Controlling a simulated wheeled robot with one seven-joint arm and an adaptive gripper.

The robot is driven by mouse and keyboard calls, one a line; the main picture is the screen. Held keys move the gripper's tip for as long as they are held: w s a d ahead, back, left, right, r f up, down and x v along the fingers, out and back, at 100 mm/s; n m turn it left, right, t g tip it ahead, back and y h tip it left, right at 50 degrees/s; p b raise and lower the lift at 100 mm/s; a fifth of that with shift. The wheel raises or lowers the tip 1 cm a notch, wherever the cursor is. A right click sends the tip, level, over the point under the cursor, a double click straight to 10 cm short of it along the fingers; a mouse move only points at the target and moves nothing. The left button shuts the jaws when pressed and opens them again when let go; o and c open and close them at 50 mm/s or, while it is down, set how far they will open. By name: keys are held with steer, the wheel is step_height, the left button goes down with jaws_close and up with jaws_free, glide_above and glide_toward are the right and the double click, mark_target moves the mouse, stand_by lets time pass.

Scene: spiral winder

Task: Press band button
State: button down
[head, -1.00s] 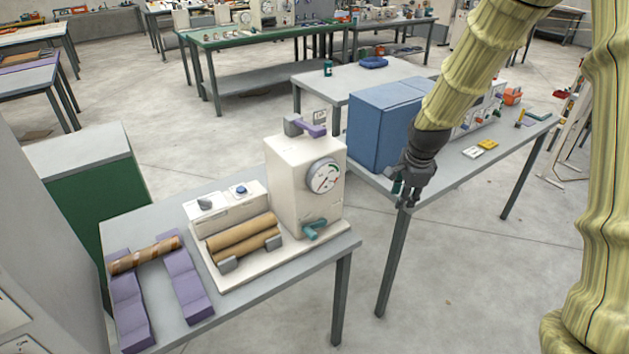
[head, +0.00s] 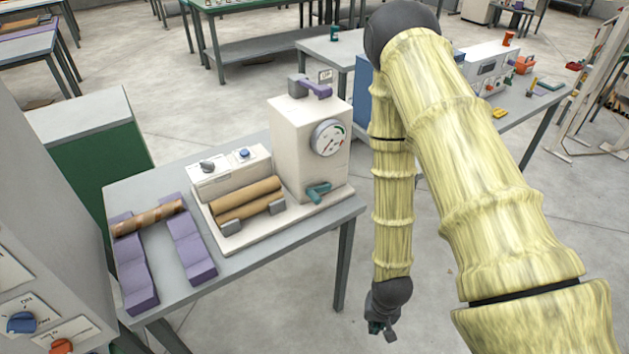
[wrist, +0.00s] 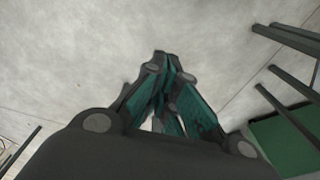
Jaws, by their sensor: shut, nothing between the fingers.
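The winder machine (head: 310,150) stands on a grey table. Its low cream control box (head: 228,182) carries a blue button (head: 244,154) and a grey knob (head: 207,166). No readable label shows which control is the band button. My gripper (head: 381,328) hangs low, right of the table's front leg and well apart from the machine. The wrist view shows my gripper (wrist: 168,65) shut and empty, with teal pads and bare floor beyond.
Two brown rollers (head: 248,200) lie in front of the control box. A striped tube (head: 149,217) rests on purple cradles (head: 186,252). A grey panel at lower left has a blue knob (head: 21,322) and an orange one (head: 61,346). A dial gauge (head: 329,138) faces right.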

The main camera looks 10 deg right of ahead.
steer(key=s+a+f+n, duration=0.3)
steer(key=s+f+n, duration=0.1)
steer(key=s, duration=0.7)
steer(key=shift+s+a+f+n+g+b, duration=0.15)
steer(key=shift+a+f+n+g+b, duration=0.05)
steer(key=shift+f+n+g+b, duration=0.2)
steer(key=shift+s, duration=0.1)
